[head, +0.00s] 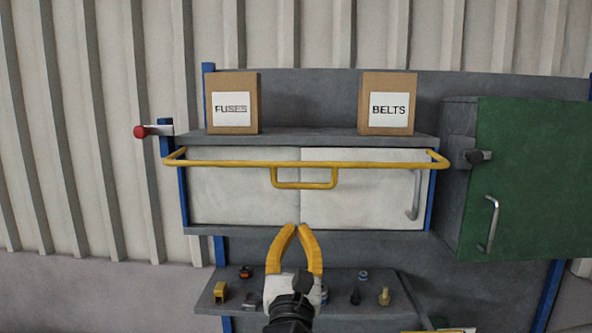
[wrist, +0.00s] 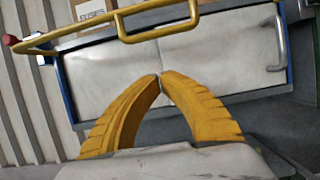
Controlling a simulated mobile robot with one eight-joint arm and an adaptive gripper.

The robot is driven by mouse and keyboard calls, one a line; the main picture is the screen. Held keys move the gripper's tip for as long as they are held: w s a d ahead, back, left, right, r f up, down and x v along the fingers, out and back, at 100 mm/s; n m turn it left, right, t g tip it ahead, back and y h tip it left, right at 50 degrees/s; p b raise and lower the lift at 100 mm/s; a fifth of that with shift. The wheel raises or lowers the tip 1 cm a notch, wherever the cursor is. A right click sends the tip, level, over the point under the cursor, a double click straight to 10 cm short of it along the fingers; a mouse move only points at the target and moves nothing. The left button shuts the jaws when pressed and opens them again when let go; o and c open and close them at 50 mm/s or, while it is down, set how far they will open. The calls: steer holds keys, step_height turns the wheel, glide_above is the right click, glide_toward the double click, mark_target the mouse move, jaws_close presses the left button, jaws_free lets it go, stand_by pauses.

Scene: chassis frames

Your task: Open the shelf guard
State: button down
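The shelf guard (head: 227,163) is a yellow bar across the front of the upper shelf, with bent ends and a rectangular loop handle (head: 305,187) hanging from its middle. It stands across the shelf front, below the boxes. In the wrist view the guard (wrist: 75,32) runs along the top, with its loop handle (wrist: 158,35) near the centre. My gripper (head: 297,228) has yellow fingers with their tips together, empty. It is below the loop handle and apart from it in the picture. The wrist view also shows my gripper (wrist: 160,77) in front of the white panels.
Boxes marked FUSES (head: 232,88) and BELTS (head: 388,86) stand on the upper shelf (head: 300,138). A red knob (head: 141,132) sticks out at left. A green door (head: 535,180) with a handle stands at right. Small parts lie on the lower shelf (head: 215,296).

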mark_target(295, 184)
steer(key=r+p+x, duration=0.1)
steer(key=p+x, duration=0.1)
steer(key=x, duration=0.7)
steer(key=shift+g, duration=0.6)
steer(key=s+r+p, duration=0.4)
steer(key=r, duration=0.1)
steer(key=shift+s+a+p, duration=0.2)
steer(key=shift+a+p, duration=0.05)
steer(key=shift+p, duration=0.1)
steer(key=shift+s+r, duration=0.15)
steer(key=shift+r, duration=0.1)
steer(key=shift+f, duration=0.1)
